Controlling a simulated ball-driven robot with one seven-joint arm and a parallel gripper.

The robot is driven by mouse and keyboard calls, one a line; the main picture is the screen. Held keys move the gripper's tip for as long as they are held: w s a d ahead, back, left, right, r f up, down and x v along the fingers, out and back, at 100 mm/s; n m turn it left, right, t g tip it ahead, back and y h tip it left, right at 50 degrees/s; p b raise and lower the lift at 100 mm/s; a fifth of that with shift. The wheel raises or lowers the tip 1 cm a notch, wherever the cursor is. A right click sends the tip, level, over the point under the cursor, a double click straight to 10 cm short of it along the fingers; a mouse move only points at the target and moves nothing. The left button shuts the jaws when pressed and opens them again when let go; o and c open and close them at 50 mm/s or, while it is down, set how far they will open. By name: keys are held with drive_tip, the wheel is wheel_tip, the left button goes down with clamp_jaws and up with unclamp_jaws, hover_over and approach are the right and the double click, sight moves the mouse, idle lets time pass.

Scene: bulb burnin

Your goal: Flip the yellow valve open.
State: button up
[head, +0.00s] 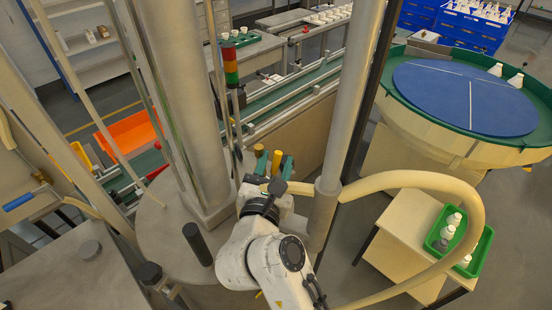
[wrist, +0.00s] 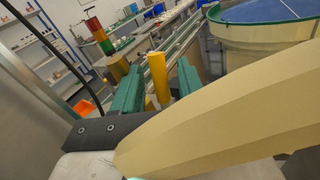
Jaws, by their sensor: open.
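The yellow valve shows as an upright, rounded yellow handle (wrist: 158,76) in the wrist view. It stands between the two green fingers of my gripper (wrist: 158,85). The gripper is open, with a visible gap on each side of the handle; I cannot tell how far along the fingers it lies. In the head view the yellow handle (head: 277,160) shows between the fingertips of my gripper (head: 275,165), beside the metal column. The valve's body and base are hidden behind my gripper and wrist.
A second yellow piece (head: 259,150) shows just left of the handle. A thick cream hose (head: 478,205) loops to the right, crossing close to my wrist. Metal columns (head: 345,95) stand on both sides. A red-and-green signal light (head: 230,66) and a green conveyor (head: 290,95) lie behind.

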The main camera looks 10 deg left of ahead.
drive_tip(key=shift+w, duration=0.35)
clamp_jaws()
idle(0.5)
